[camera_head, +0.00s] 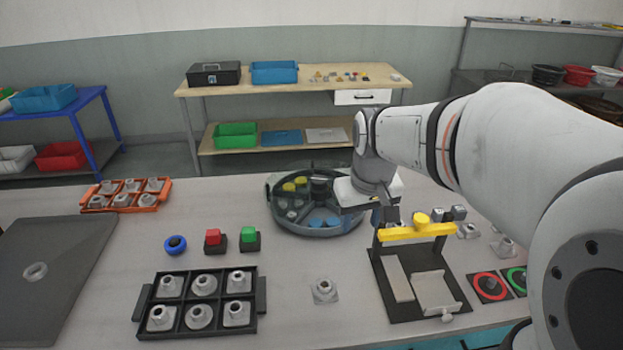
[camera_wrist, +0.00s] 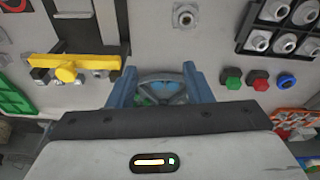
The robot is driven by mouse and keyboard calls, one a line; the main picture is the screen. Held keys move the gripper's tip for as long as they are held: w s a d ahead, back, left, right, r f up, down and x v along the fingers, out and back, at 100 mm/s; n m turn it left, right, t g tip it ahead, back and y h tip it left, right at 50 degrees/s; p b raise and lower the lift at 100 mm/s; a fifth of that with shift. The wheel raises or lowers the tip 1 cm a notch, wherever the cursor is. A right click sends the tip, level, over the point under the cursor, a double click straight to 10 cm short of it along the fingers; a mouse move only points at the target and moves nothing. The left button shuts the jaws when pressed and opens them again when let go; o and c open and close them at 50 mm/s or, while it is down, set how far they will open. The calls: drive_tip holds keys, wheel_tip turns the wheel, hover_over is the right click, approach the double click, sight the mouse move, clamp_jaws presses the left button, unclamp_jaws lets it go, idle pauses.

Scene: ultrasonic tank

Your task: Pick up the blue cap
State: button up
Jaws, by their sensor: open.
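Blue caps (camera_head: 318,223) lie in the front compartment of a round, divided dark tray (camera_head: 290,228) at mid-table. In the wrist view, blue shapes (camera_wrist: 170,87), likely these caps, show inside the round tray between my fingers. My gripper (camera_head: 384,214) is over the tray's right side, close to the yellow-topped fixture. In the wrist view my gripper (camera_wrist: 157,78) has its two fingers spread, with nothing held between them. The lower part of the tray is hidden by my gripper body in the wrist view.
A yellow-barred fixture (camera_head: 418,232) stands right of the tray. Red (camera_head: 214,238) and green (camera_head: 249,236) buttons and a blue round knob (camera_head: 175,245) are to its left. A black rack (camera_head: 252,312) of metal parts is in front. An orange rack (camera_head: 163,184) is at the back left.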

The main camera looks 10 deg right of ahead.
drive_tip(key=w+f+n+g, duration=0.1)
drive_tip(key=w+f, duration=0.1)
drive_tip(key=w, duration=0.5)
drive_tip(key=w+f+n, duration=0.1)
drive_tip(key=w+f, duration=0.2)
drive_tip(key=w, duration=0.5)
drive_tip(key=n+g, duration=0.1)
approach(333, 222)
drive_tip(key=shift+d+p, duration=0.1)
drive_tip(key=shift+p, duration=0.35)
drive_tip(key=shift+w+f, duration=0.25)
drive_tip(key=shift+f, duration=0.45)
drive_tip(key=f+p, duration=0.1)
drive_tip(key=f, duration=0.2)
drive_tip(key=f+p, duration=0.1)
drive_tip(key=f, duration=0.2)
drive_tip(key=shift+s+f+p, duration=0.2)
drive_tip(key=shift+f+p, duration=0.2)
drive_tip(key=shift+w+f, duration=0.25)
drive_tip(key=shift+s+r, duration=0.15)
drive_tip(key=shift+c, duration=0.9)
drive_tip(key=c, duration=0.4)
drive_tip(key=shift+r, duration=0.1)
